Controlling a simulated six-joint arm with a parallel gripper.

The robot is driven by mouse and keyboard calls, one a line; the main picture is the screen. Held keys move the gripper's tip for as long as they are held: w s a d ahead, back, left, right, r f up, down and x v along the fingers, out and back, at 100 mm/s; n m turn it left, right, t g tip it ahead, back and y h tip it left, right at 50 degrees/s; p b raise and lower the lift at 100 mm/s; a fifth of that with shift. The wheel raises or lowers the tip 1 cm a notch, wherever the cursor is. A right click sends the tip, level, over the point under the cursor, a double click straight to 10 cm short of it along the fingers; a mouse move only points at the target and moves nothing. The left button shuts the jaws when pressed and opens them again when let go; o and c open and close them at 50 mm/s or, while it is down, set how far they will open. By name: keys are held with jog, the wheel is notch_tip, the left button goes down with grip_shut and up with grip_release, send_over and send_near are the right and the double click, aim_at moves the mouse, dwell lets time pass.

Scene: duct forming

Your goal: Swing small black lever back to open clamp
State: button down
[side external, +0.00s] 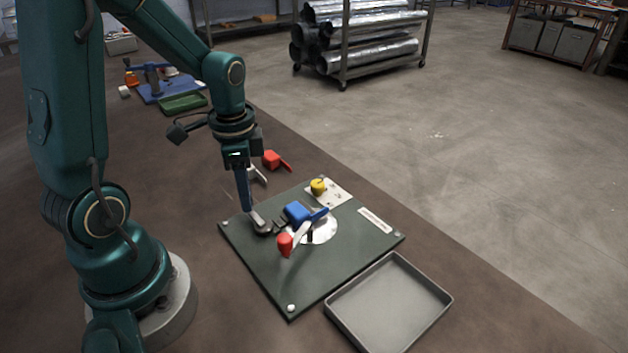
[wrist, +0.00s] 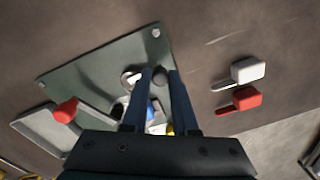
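My gripper (side external: 247,208) points down at the left edge of the dark green board (side external: 345,258). In the wrist view its two fingers (wrist: 161,73) are apart, with a dark rounded knob (wrist: 159,76) between their tips; I cannot tell whether they touch it. In the side view a grey-black lever-like part (side external: 262,225) lies low beside the fingertips, towards the clamp's blue block (side external: 297,212). A red-tipped handle (side external: 285,243) and a white disc (side external: 322,232) are close by. The fingers partly hide the clamp in the wrist view.
A grey tray (side external: 388,305) stands by the board's front right. A yellow knob (side external: 318,187) sits on a pale plate at the back of the board. A loose red-handled item (side external: 272,159) and a white-handled item (side external: 257,174) lie behind my gripper. Bare brown table surrounds the board's left.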

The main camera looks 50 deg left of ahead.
jog(key=shift+s+n, duration=0.15)
jog(key=shift+n, duration=0.15)
jog(key=n, duration=0.1)
jog(key=s+n, duration=0.1)
jog(key=n, duration=0.1)
jog(key=shift+s+d+n, duration=0.2)
jog(key=shift+s+n, duration=0.05)
jog(key=shift+n, duration=0.05)
jog(key=n, duration=0.1)
jog(key=s+n, duration=0.1)
jog(key=n, duration=0.1)
jog(key=d+n, duration=0.1)
jog(key=shift+s, duration=0.3)
jog(key=n, duration=0.1)
jog(key=d+n, duration=0.1)
jog(key=n, duration=0.1)
jog(key=s+n, duration=0.1)
jog(key=n, duration=0.1)
jog(key=shift+d+g, duration=0.3)
jog(key=shift+d, duration=0.05)
jog(key=shift+s+d+n, duration=0.1)
jog(key=shift+d+n, duration=0.4)
jog(key=shift+n, duration=0.65)
jog(key=shift+s+d+n, duration=0.1)
jog(key=shift+d+n, duration=0.4)
jog(key=shift+n, duration=0.65)
jog(key=c, duration=0.7)
grip_release()
jog(key=shift+r, duration=0.1)
